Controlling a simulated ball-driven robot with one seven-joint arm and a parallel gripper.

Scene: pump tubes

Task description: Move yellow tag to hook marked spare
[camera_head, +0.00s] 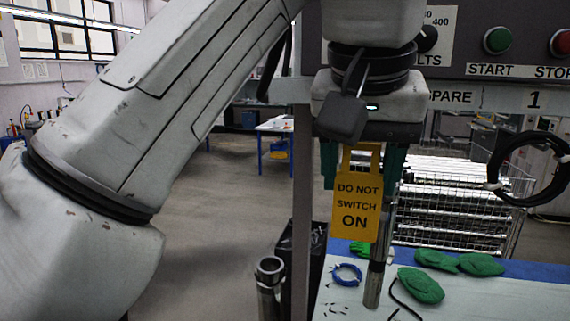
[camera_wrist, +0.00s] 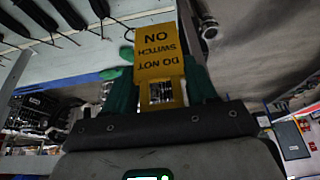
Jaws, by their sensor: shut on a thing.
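The yellow tag (camera_head: 357,212) reads "DO NOT SWITCH ON" and hangs upright below my gripper (camera_head: 362,178). My gripper's green fingers are shut on the tag's narrow upper part. In the wrist view the tag (camera_wrist: 158,42) shows upside down, its narrow part between the fingers (camera_wrist: 161,88). The spare label (camera_head: 452,96), with its first letter hidden, is on the light rail to the right of my gripper. No hook under this label is clearly visible; my gripper and wrist cover the rail's left part.
Label "1" (camera_head: 533,99) is right of the spare label, with a black cable loop (camera_head: 495,165) hanging below. A panel with a green button (camera_head: 497,40) is above. Green cloth-like items (camera_head: 421,285) and a blue ring (camera_head: 347,274) lie on the bench below. A wire basket (camera_head: 450,215) stands behind.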

